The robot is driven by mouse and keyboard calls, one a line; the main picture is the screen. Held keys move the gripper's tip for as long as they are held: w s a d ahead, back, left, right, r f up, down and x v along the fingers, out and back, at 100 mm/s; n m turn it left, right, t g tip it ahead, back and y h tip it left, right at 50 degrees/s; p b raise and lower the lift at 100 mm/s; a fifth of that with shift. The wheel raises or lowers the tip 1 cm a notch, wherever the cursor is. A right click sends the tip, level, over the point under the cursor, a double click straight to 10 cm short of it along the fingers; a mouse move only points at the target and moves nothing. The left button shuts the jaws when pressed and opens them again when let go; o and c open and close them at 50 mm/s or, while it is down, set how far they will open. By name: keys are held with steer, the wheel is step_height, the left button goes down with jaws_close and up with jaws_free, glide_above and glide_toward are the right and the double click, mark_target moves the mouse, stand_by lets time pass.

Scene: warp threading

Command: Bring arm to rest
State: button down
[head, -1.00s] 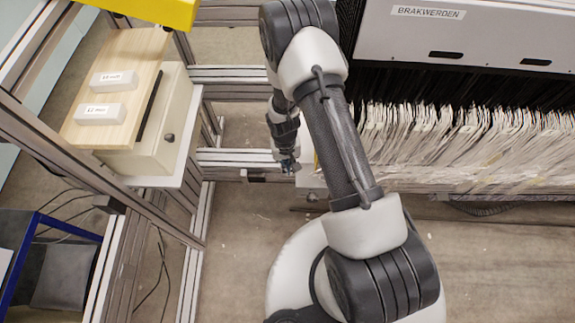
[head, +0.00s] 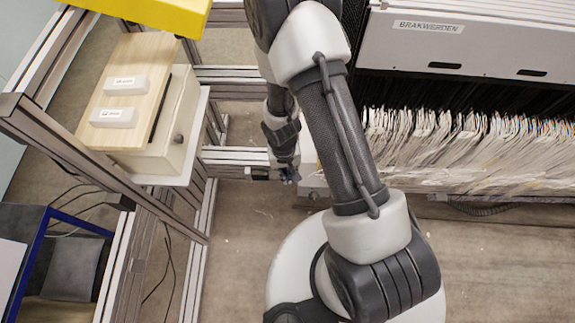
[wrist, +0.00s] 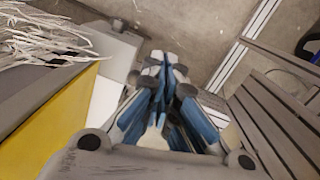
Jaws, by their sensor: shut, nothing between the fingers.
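My gripper (head: 288,176) hangs from my bent arm, pointing down, in the middle of the head view. It is beside the lower left end of the thread rack. In the wrist view my gripper (wrist: 160,85) shows its blue-lined fingers closed together, with nothing between them. The fingertips are small and partly shaded in the head view. My arm's upper links cover part of the rack's left end.
The rack of white warp threads (head: 470,150) stands at the right under a grey BRAKWERDEN panel (head: 460,35). At the left, an aluminium frame (head: 70,150) carries a wooden-topped box (head: 130,75) with two small white blocks. A yellow part (head: 160,12) is above. Bare floor (head: 250,240) lies below my gripper.

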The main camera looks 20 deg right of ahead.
steer(key=shift+s+r, duration=0.1)
steer(key=shift+s, duration=0.1)
stand_by(0.5)
steer(key=w+d+r+t, duration=0.1)
steer(key=d+r, duration=0.1)
steer(key=r, duration=1.1)
steer(key=w+d+r+t, duration=0.1)
steer(key=r+t, duration=0.1)
steer(key=r, duration=1.1)
steer(key=s+r+n+t, duration=0.1)
steer(key=s+r+t, duration=0.1)
steer(key=s+r, duration=1.2)
steer(key=shift+d+r, duration=0.35)
steer(key=shift+r, duration=0.15)
